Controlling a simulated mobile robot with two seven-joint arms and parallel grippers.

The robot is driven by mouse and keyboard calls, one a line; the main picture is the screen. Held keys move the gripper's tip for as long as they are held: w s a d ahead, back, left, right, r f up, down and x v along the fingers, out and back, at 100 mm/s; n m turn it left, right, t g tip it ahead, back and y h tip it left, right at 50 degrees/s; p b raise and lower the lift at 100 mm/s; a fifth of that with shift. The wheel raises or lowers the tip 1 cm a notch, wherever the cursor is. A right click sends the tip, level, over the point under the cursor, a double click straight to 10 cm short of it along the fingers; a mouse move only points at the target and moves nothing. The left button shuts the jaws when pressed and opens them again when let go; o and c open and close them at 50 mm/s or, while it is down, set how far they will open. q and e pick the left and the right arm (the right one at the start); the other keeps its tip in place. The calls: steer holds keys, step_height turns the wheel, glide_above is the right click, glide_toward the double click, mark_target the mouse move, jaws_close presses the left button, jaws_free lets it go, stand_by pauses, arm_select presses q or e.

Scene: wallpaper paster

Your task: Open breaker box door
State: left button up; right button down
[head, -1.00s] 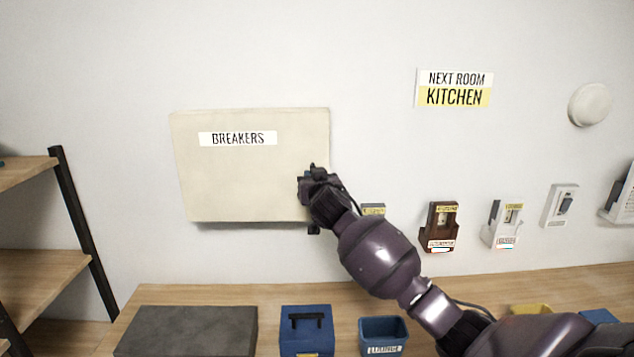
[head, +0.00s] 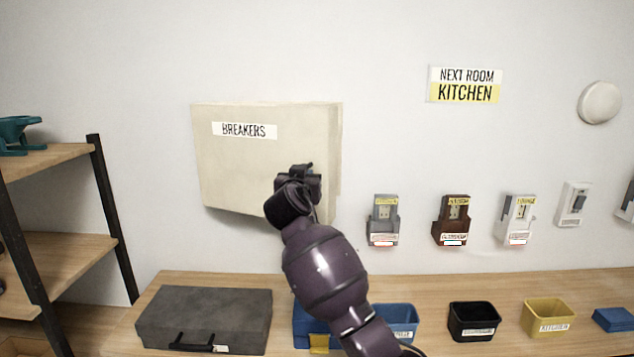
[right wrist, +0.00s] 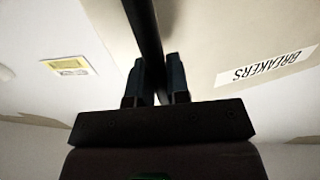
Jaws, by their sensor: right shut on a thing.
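The cream breaker box door (head: 240,165) with its BREAKERS label (head: 245,130) hangs on the wall. Its right side stands slightly out, and a strip of the box (head: 336,150) shows behind it. My right gripper (head: 300,178) is at the door's right edge and covers the handle in the head view. In the right wrist view, my right gripper (right wrist: 157,85) is shut on a dark bar-like handle (right wrist: 145,30), with the door face (right wrist: 210,45) and label (right wrist: 265,68) to the right. My left gripper is not in view.
Small holders (head: 383,222) with labels line the wall to the right. A wooden bench below carries a grey case (head: 205,315), a blue box and several bins, including a black one (head: 474,318). A shelf (head: 60,160) stands at left. The wall left of the door is clear.

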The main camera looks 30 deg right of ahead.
arm_select(q)
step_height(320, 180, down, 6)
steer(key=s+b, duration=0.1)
steer(key=b, duration=0.3)
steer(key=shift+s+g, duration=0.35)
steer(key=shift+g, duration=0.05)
arm_select(e)
steer(key=s+a+m+g+h, duration=0.2)
steer(key=s+a, duration=0.1)
steer(key=a, duration=1.3)
steer(key=shift+s+a, duration=0.2)
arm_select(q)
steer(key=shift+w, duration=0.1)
arm_select(e)
steer(key=c, duration=1.1)
jaws_free()
steer(key=shift+w, duration=0.1)
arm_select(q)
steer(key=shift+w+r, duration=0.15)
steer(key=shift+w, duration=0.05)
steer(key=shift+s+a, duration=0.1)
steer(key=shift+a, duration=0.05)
